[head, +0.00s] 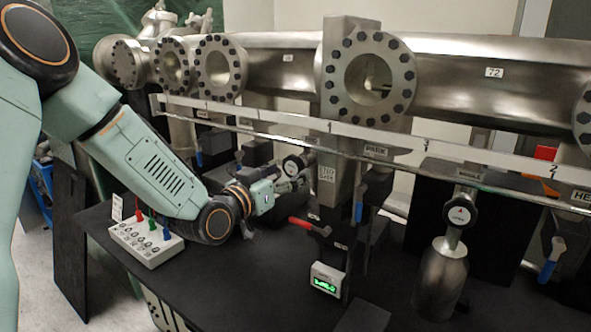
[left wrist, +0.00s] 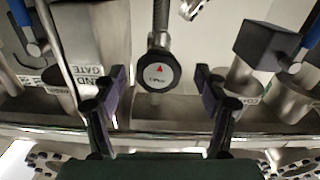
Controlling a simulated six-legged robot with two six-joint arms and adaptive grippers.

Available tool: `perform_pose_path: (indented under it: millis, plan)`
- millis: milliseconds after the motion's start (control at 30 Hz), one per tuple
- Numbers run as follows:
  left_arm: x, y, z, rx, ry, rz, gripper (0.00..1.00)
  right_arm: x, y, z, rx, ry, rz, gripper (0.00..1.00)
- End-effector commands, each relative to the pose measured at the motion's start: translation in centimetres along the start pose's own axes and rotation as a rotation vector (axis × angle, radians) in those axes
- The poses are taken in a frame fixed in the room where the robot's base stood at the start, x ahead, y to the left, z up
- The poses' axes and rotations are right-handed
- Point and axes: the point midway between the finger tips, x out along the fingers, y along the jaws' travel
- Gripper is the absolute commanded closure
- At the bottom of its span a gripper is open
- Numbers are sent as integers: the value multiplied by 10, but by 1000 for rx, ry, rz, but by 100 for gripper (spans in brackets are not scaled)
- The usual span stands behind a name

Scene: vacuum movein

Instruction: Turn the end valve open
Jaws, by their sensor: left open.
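A round black valve knob (head: 293,165) with a pale face stands at mid-picture in the head view, beside a metal column with a label reading like "END GATE" (head: 327,174). In the left wrist view the knob (left wrist: 158,71) faces me, with a red triangle and small lettering on its face. My left gripper (head: 291,185) is open, close to this knob. In the left wrist view its two dark fingertips (left wrist: 160,84) stand left and right of the knob, with a visible gap on each side. My right gripper is in neither view.
A similar knob (head: 460,214) sits farther right above a metal cylinder. A red-handled lever (head: 309,226) and a small green display (head: 326,280) are near the gripper. A switch box (head: 146,243) lies below my left arm. A long rail (head: 400,150) crosses above the knobs.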

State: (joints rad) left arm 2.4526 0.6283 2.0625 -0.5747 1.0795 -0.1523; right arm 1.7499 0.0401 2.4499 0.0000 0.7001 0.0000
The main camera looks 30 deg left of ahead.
Motion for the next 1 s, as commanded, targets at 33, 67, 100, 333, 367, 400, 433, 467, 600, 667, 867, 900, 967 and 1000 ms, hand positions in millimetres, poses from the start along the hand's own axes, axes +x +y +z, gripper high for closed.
perform_pose_path:
  millis: [33,67,100,333,367,400,433,467,600,667,867,900,967,1000]
  plan:
    - [6,2,0,6,-1,4,27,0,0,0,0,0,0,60]
    - [10,3,0,5,-1,6,27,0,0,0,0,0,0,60]
    - [15,3,0,5,0,6,27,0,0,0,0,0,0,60]
    - [34,2,0,1,0,4,27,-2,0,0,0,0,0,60]
    - [35,2,0,0,-1,4,27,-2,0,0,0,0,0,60]
    - [36,3,0,-1,-1,5,27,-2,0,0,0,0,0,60]
    - [36,3,0,-1,0,4,27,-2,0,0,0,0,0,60]
    - [37,2,0,-1,0,4,27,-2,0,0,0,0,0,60]
    - [37,2,0,-2,0,4,27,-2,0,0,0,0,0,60]
    - [37,2,0,-2,0,4,27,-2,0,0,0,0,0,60]
    - [37,2,0,-2,0,4,42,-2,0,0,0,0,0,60]
    - [37,2,0,-2,0,4,46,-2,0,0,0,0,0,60]
    - [37,2,0,-2,0,4,51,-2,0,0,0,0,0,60]
    - [37,2,0,-2,0,4,54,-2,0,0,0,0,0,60]
